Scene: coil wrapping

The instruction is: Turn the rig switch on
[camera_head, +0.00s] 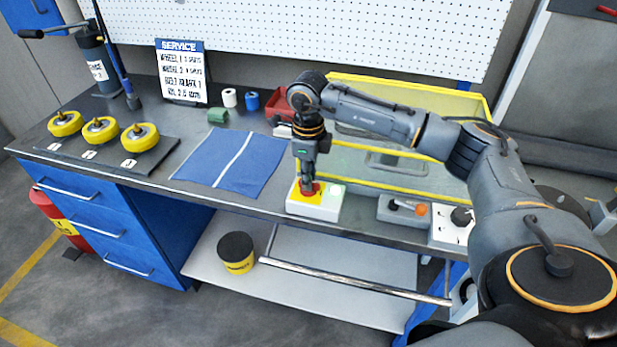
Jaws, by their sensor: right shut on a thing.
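My right gripper (309,186) points down over a white box with a yellow top (318,208) at the bench's front edge. It is shut on the red knob (310,188) on that box, and its fingers partly hide the knob. A pale green patch (337,191) shows on the box's right side. To the right is a grey box with an orange-tipped lever (421,209), then a white box with a dark knob (461,216). No readable label shows which is the rig switch. My left gripper is out of view.
A yellow-edged clear guard (400,185) stands behind the boxes. A blue mat (230,162) lies left of the gripper. Several yellow wheels (140,137), a SERVICE sign (182,75) and small coloured rolls (252,100) stand farther left. A black-and-yellow tub (237,252) sits on the lower shelf.

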